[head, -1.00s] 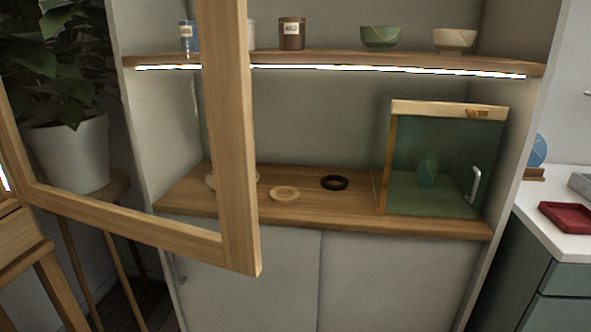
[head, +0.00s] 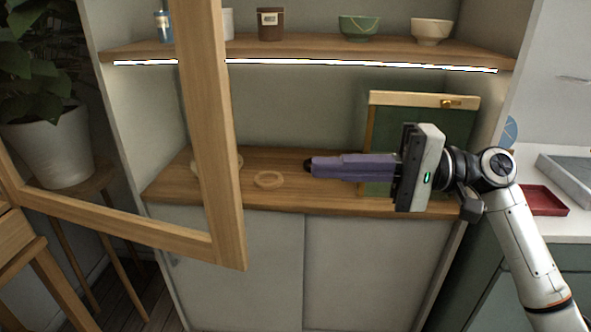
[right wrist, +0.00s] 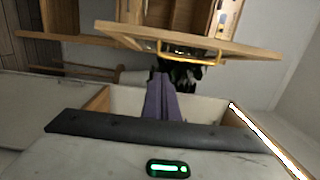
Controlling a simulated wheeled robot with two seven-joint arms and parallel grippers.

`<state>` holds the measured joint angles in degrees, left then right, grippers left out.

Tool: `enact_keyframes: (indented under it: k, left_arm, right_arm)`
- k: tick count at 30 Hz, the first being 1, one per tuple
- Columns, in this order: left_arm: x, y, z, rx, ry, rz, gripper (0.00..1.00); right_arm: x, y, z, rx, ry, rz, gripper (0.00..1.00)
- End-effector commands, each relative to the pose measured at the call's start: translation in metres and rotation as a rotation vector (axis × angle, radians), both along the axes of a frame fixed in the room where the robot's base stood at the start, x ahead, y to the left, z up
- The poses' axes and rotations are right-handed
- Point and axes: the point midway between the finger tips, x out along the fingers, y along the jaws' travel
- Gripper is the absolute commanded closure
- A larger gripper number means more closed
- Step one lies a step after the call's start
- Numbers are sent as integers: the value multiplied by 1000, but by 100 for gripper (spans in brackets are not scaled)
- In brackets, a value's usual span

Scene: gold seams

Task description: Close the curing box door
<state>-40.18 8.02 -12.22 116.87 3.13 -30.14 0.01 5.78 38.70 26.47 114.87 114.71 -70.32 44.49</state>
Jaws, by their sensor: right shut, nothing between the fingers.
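The wooden-framed box with green glass (head: 378,106), which looks like the curing box, stands at the right on the lower board of the cabinet. A small brass piece shows on its top edge. My right gripper (head: 310,167) is in front of it, purple fingers shut and empty, pointing left. The gripper and arm hide the box's lower front, so I cannot tell how its door stands. In the right wrist view the fingers (right wrist: 161,78) point towards a wooden frame with a brass handle (right wrist: 188,55). My left gripper is not in view.
A large wooden-framed door (head: 212,130) stands open at the left, in front of the cabinet. A small wooden dish (head: 268,180) lies on the lower board. Bowls and jars stand on the shelf (head: 300,58) above. A red tray (head: 543,201) lies on the right counter.

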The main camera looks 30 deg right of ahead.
Motion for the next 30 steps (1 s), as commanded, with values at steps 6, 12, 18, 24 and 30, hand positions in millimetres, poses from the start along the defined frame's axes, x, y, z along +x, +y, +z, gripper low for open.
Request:
enact_keyframes:
  k: [6, 12, 18, 24, 30]
  left_arm:
    - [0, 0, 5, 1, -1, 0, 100]
    - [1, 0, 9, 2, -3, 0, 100]
    - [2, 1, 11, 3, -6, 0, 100]
    - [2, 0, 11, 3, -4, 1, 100]
    - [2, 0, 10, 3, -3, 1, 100]
  right_arm:
    - [20, 35, 1, 1, -3, 2, 100]
    - [43, 73, 1, 3, -2, 2, 100]
    - [29, 97, -1, 0, 0, 1, 100]
    - [20, 106, -1, 0, 0, -2, 100]
    - [18, 107, -2, -1, 1, -2, 100]
